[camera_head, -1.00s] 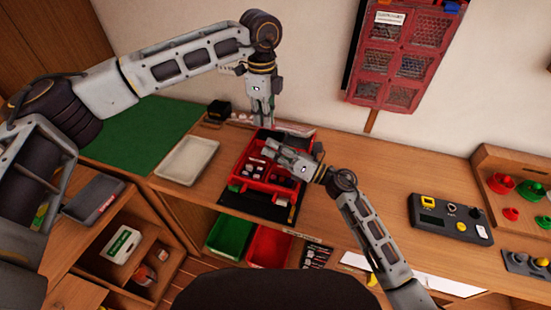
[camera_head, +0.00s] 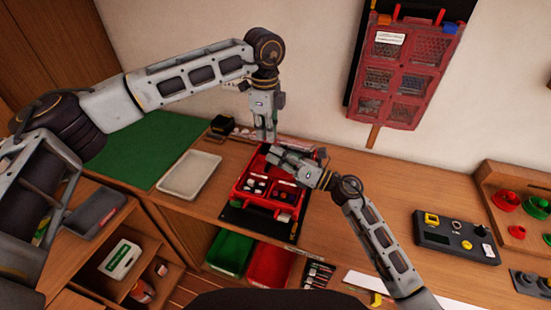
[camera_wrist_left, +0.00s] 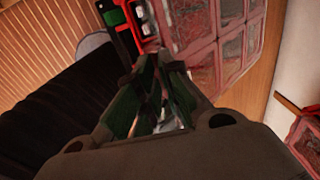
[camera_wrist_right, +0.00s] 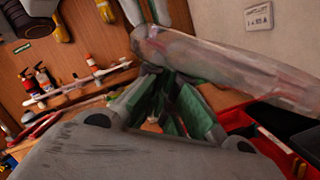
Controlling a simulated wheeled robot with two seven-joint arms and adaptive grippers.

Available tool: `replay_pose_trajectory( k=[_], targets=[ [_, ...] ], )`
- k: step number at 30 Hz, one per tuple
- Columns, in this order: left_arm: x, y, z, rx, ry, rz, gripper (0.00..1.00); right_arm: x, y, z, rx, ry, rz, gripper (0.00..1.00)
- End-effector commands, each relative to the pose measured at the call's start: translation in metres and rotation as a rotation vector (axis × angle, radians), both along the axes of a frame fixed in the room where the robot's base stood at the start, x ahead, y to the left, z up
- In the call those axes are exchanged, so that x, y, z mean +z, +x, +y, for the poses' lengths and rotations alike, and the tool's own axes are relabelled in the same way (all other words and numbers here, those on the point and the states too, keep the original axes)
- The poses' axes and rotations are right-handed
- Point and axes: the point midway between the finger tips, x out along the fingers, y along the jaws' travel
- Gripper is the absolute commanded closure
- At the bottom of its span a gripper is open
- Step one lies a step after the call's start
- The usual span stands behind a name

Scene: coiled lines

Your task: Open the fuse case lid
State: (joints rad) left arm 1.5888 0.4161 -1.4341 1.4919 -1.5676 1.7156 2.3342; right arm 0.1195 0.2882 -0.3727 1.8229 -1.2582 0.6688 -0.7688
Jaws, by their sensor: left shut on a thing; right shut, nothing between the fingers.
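The red fuse case (camera_head: 240,190) sits on a dark mat on the bench, with dark fuse parts inside. It stands open. Its lid shows in the left wrist view (camera_wrist_left: 225,45) as a clear, red-framed panel raised at the back of the case. In the right wrist view a clear lid edge (camera_wrist_right: 200,60) passes close by the fingers. My left gripper (camera_head: 264,137) is behind the case, pointing down, shut on what looks like the lid edge; the contact is partly hidden. My right gripper (camera_head: 272,154) is shut and empty over the back of the case, by the lid.
A pale tray (camera_head: 188,190) and a green mat (camera_head: 155,140) lie left of the case. A grey control box (camera_head: 450,238) stands right. A red case (camera_head: 405,65) hangs on the wall. Green (camera_head: 232,250) and red bins sit below the bench edge.

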Motion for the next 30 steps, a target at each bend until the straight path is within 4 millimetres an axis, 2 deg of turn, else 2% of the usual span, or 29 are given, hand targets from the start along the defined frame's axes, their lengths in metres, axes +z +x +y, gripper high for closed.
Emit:
replay_pose_trajectory(
  k=[1,9,10,12,15,30],
  targets=[
    [-0.0109,0.0010,0.0002,0.005,0.003,0.004,1.00,0.0091,0.0044,-0.0026,-0.009,0.009,-0.010,1.00],
    [-0.0112,-0.0001,-0.0007,0.004,0.002,0.007,1.00,0.0147,0.0066,-0.0043,-0.016,0.016,-0.016,1.00],
    [-0.0112,-0.0002,-0.0007,0.004,0.002,0.007,0.91,0.0150,0.0067,-0.0044,-0.016,0.016,-0.016,1.00],
    [-0.0112,-0.0004,-0.0009,0.003,0.002,0.007,0.82,0.0155,0.0067,-0.0045,-0.016,0.018,-0.016,1.00],
    [-0.0108,-0.0007,-0.0009,0.002,0.002,0.008,0.73,0.0153,0.0066,-0.0045,-0.015,0.017,-0.016,1.00],
    [-0.0080,-0.0019,-0.0004,-0.001,0.004,0.010,0.73,0.0115,0.0064,-0.0048,-0.016,0.012,-0.010,1.00]
  ],
)
